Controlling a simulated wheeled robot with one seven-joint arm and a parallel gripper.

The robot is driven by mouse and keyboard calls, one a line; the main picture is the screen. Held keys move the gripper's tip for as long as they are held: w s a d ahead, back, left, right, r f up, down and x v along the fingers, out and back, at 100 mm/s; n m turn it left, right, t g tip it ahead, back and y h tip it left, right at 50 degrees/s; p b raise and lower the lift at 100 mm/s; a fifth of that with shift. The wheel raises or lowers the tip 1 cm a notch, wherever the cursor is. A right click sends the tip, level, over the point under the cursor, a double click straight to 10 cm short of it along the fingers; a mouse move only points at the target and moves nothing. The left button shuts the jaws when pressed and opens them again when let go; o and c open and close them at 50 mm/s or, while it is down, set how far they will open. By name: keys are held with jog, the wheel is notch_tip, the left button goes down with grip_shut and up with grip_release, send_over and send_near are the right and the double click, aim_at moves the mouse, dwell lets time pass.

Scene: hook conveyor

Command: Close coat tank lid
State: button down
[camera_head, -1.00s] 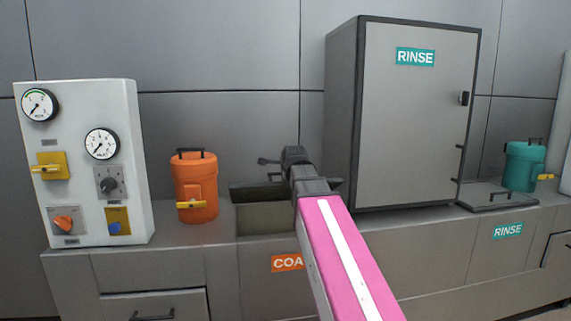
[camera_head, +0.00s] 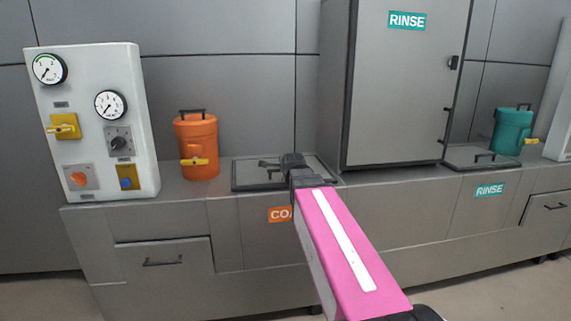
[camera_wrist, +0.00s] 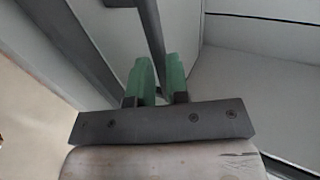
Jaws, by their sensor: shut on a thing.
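The coat tank lid (camera_head: 246,174) is a grey, dark-edged panel in the head view. It lies flat, or nearly so, over the tank opening in the bench, above the orange coat label (camera_head: 279,215). My gripper (camera_head: 268,164) is over the lid's right half, with my pink arm link reaching to it from below. In the wrist view my gripper's green fingers (camera_wrist: 159,82) are closed around a dark bar (camera_wrist: 152,32), which looks like the lid's handle. The tank's inside is hidden, and my wrist covers the lid's right part.
An orange canister (camera_head: 197,147) stands left of the lid, beside a white gauge panel (camera_head: 93,125). A tall grey rinse cabinet (camera_head: 405,95) stands close on the right. A flat rinse lid (camera_head: 462,153) and a teal canister (camera_head: 511,133) are farther right.

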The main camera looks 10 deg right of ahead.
jog(key=shift+f, duration=0.95)
jog(key=c, duration=1.2)
grip_release()
jog(key=shift+o, duration=0.2)
jog(key=shift+w, duration=0.1)
